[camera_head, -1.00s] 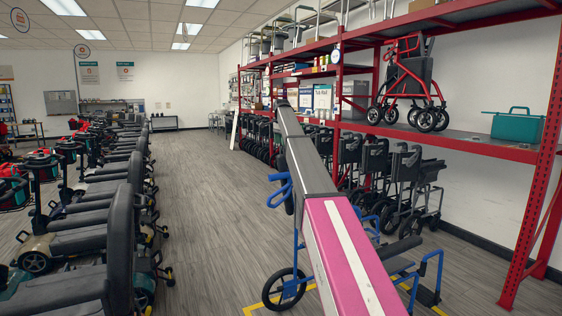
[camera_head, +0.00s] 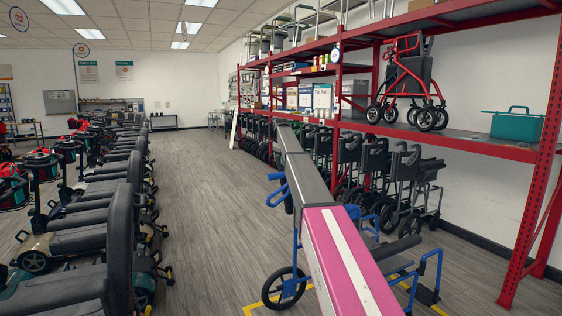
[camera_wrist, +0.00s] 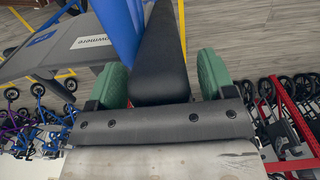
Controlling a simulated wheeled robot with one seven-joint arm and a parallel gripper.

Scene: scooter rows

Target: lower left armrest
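A blue-framed wheelchair stands on the floor mostly behind my pink and grey arm in the head view. Its black armrest on the right side (camera_head: 398,247) shows, along with blue tubes and a front wheel (camera_head: 286,287). Blue parts (camera_head: 278,190) stick out left of my arm. In the wrist view a long black armrest pad (camera_wrist: 160,55) lies between the two green fingers of my gripper (camera_wrist: 160,82). The fingers stand apart on either side of the pad; contact is hard to tell. My gripper is hidden in the head view. A blue tube (camera_wrist: 118,25) runs beside the pad.
A row of scooters (camera_head: 120,235) stands on the left. A red shelf rack (camera_head: 470,145) with a red rollator (camera_head: 412,85) and a teal case (camera_head: 516,124) stands on the right, with folded wheelchairs (camera_head: 405,185) beneath. The aisle floor (camera_head: 200,200) is clear.

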